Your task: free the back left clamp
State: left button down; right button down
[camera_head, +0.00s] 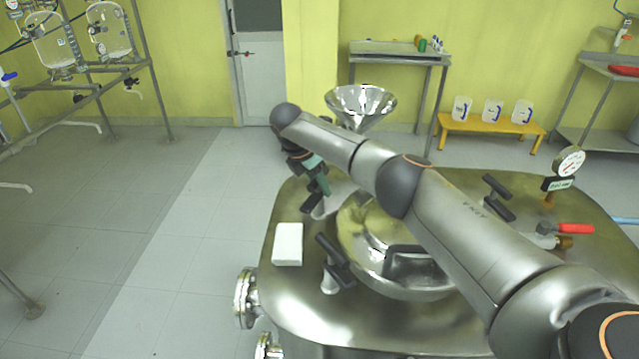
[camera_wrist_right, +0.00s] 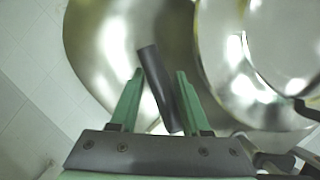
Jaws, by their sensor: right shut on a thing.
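The back left clamp (camera_head: 318,207) has a black handle and a metal foot, and sits on the left rear of the steel reactor lid, beside the round hatch (camera_head: 372,275). My right gripper (camera_head: 320,186) reaches down to it from above with green fingers. In the right wrist view, my right gripper (camera_wrist_right: 160,78) is shut on the clamp's black handle (camera_wrist_right: 160,88), which lies slightly tilted between the fingers. My forearm hides part of the hatch and lid. My left gripper is not in view.
A front left clamp (camera_head: 334,264) and a back right clamp (camera_head: 497,197) stand around the hatch. A white block (camera_head: 288,244) lies on the lid's left edge. A steel funnel (camera_head: 360,104) is behind. A gauge (camera_head: 569,162) and red-handled valve (camera_head: 575,229) stand at right.

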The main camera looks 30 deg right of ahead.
jog(key=shift+s+f, duration=0.3)
jog(key=shift+s, duration=0.05)
jog(key=c, duration=0.5)
grip_release()
jog(key=shift+r, duration=0.15)
jog(key=shift+c, duration=0.2)
jog(key=shift+a+r, duration=0.1)
jog(key=shift+r, duration=0.1)
jog(key=shift+w+a+r, duration=0.1)
jog(key=shift+r, duration=0.2)
jog(key=v, duration=1.1)
jog(key=shift+r+b, duration=0.3)
jog(key=shift+b, duration=0.15)
jog(key=shift+a, duration=0.15)
